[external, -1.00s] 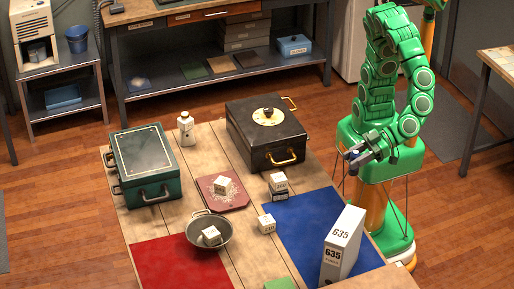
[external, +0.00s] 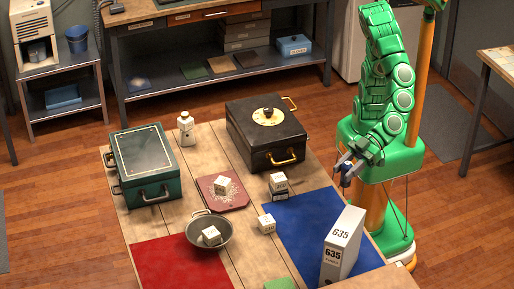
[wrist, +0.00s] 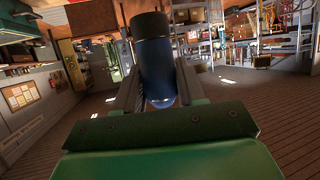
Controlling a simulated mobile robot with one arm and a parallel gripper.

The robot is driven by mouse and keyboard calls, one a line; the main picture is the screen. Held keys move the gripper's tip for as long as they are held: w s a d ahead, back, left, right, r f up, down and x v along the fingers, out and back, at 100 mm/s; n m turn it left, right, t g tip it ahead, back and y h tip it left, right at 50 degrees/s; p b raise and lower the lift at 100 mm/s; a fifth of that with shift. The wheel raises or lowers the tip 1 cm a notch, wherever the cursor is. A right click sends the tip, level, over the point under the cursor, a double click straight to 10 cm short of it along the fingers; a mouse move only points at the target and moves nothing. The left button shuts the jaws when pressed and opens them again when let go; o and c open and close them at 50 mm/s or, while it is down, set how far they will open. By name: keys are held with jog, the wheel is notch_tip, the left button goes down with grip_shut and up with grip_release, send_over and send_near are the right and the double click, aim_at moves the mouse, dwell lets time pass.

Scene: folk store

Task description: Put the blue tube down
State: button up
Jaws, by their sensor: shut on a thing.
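The blue tube (wrist: 158,70) stands between the two fingers of my gripper (wrist: 160,92) in the wrist view. It is dark blue with a black upper end. In the external view my gripper (external: 344,166) is shut on the tube (external: 347,170), which shows only as a small dark blue piece. My gripper holds it in the air at the right side of the table, beyond the blue mat (external: 300,215). It is apart from the tabletop.
The wooden table (external: 215,145) bears a black box (external: 265,145), a green case (external: 145,165), a metal pan (external: 222,240), a red mat (external: 175,262), several small white boxes, a white bottle (external: 186,130) and a tall white 635 box (external: 343,245).

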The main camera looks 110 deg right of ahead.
jog(key=w+a+n+y, duration=0.1)
jog(key=w+n+g+y, duration=0.1)
jog(key=shift+w+a+f, duration=0.1)
jog(key=shift+w+a, duration=0.25)
jog(key=shift+w, duration=0.05)
jog(key=n+g+y, duration=0.7)
jog(key=n+g, duration=0.7)
send_near(344, 170)
jog(key=s+d+f, duration=0.2)
jog(key=d+f, duration=0.1)
jog(key=d, duration=0.3)
notch_tip(344, 170, down, 17)
jog(key=w+a+f, duration=0.2)
jog(key=w+f, duration=0.1)
jog(key=w+a+f, duration=0.3)
jog(key=w, duration=0.1)
jog(key=w+a+f, duration=0.3)
jog(key=shift+w+a+f, duration=0.2)
jog(key=shift+w+f, duration=0.15)
jog(key=shift+f, duration=0.05)
jog(key=shift+w+a+f, duration=0.2)
jog(key=shift+f, duration=1.65)
